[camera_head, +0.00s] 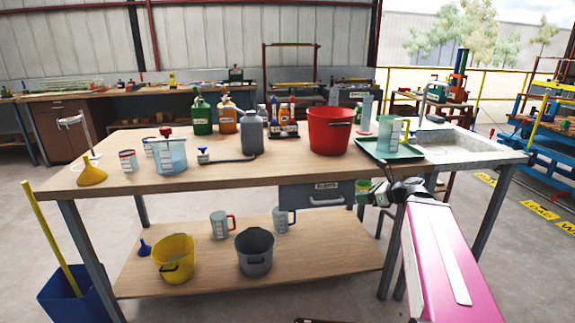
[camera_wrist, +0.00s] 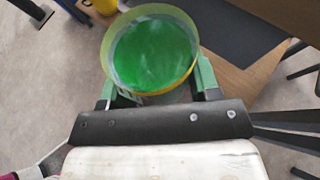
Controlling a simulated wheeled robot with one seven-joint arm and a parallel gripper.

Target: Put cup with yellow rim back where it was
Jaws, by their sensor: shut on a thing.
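The cup with the yellow rim (camera_wrist: 187,82) is in my gripper (camera_wrist: 153,80). In the wrist view I look down into it, and green liquid shows inside. The green fingers stand on either side of the cup, shut on it. In the head view the small cup (camera_head: 363,187) shows at the end of my arm, at my gripper (camera_head: 374,193). It is held in front of the workbench (camera_head: 240,178), near its right end and below the top's front edge. It looks roughly upright.
A green tray (camera_head: 408,153) with a measuring jug (camera_head: 387,132) stands at the bench's right, beside the sink (camera_head: 460,146). A red bucket (camera_head: 330,135) stands left of it. Two small cups (camera_head: 128,161) (camera_head: 148,148) and a yellow funnel (camera_head: 91,175) stand at the left. The bench's front middle is clear.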

